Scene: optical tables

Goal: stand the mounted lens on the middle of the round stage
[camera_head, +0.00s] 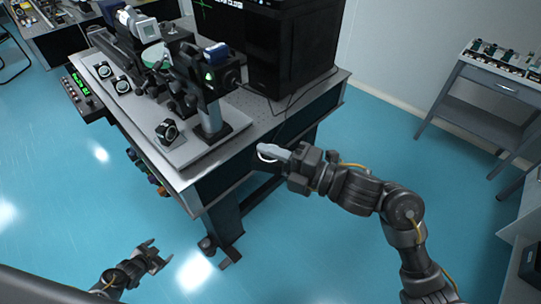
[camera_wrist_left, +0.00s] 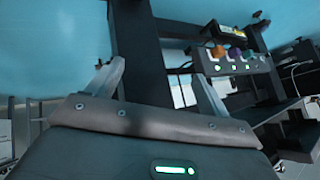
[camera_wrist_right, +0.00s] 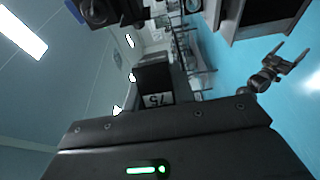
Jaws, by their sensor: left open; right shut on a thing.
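My right gripper (camera_head: 273,154) is shut and held in the air off the near right edge of the optical table. A pale rounded rim shows at its fingertips. In the right wrist view a dark block with a white label reading 75 (camera_wrist_right: 158,98) sits between the jaws. It looks like the mounted lens, but its glass is not clear there. A pale green disc, apparently the round stage (camera_head: 155,56), is on the table, partly hidden by black optics. My left gripper (camera_head: 160,251) is open and empty, low above the floor; its spread fingers also show in the left wrist view (camera_wrist_left: 158,88).
The optical table (camera_head: 262,122) carries a black camera post (camera_head: 211,122), and several small round mounts, one near the front (camera_head: 167,132). A large black box (camera_head: 285,50) stands behind. A grey cart (camera_head: 490,82) is at right. Blue floor is clear between.

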